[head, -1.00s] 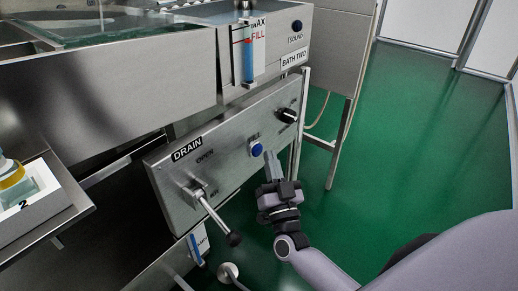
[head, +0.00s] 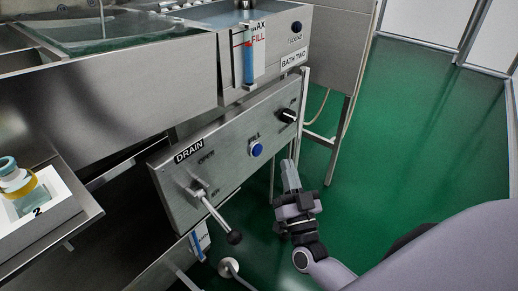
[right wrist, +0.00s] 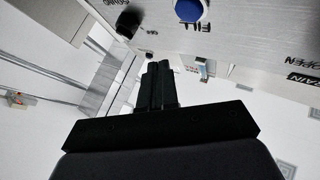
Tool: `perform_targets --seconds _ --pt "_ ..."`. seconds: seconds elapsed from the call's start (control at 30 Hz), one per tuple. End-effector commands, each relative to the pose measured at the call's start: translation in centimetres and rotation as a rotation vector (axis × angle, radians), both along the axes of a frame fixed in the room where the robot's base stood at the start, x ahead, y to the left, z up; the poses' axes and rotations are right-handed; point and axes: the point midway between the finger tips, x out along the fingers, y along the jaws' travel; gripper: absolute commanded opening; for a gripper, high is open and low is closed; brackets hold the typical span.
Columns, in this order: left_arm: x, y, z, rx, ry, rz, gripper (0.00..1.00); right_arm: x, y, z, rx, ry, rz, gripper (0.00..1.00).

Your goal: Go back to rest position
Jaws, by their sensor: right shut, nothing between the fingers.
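My right gripper (head: 290,170) is shut and empty. In the head view it hangs in front of the steel control panel (head: 222,165), to the right of the blue FILL button (head: 256,149) and below the black knob (head: 287,116), apart from both. In the right wrist view the closed fingers (right wrist: 158,78) point toward the lower edge of the panel, with the blue button (right wrist: 190,10) above right and the black knob (right wrist: 128,24) above left. My left gripper is in neither current view.
A drain lever (head: 216,214) with a black ball end juts out from the panel. A steel bath (head: 110,85) stands behind. A jar with a yellow band (head: 17,178) sits on a ledge at left. The green floor (head: 420,130) at right is clear.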

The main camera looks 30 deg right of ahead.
Motion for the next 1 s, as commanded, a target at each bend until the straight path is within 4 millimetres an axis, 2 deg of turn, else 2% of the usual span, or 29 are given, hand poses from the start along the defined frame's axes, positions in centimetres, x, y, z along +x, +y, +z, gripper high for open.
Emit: perform_targets --seconds 0.37,0.47,0.53,0.67,0.77,0.9,1.0 --pt "0.0 -0.1 0.0 -0.003 0.0 0.002 0.0 0.0 0.1 -0.1 -0.001 0.003 0.002 0.0" --pt "0.0 -0.1 0.0 -0.003 0.001 0.002 0.0 -0.1 0.7 -0.5 -0.008 0.031 0.032 0.0" --pt "0.0 -0.1 0.0 -0.002 0.001 0.002 0.0 -0.4 1.9 -1.2 -0.02 0.079 0.083 0.0" --pt "0.0 0.0 0.0 -0.001 0.0 0.001 0.0 -1.6 5.2 -3.8 -0.057 0.242 0.224 0.0" --pt "0.0 0.0 0.0 0.002 0.001 -0.001 0.0 -3.3 7.7 -6.4 -0.088 0.404 0.33 0.0" --pt "0.0 0.1 -0.1 0.005 0.001 -0.004 0.0 -6.6 10.2 -10.1 -0.128 0.644 0.431 0.0" --pt "0.0 0.1 -0.1 0.007 0.0 -0.005 0.0 -9.3 11.0 -12.6 -0.15 0.816 0.469 0.0"
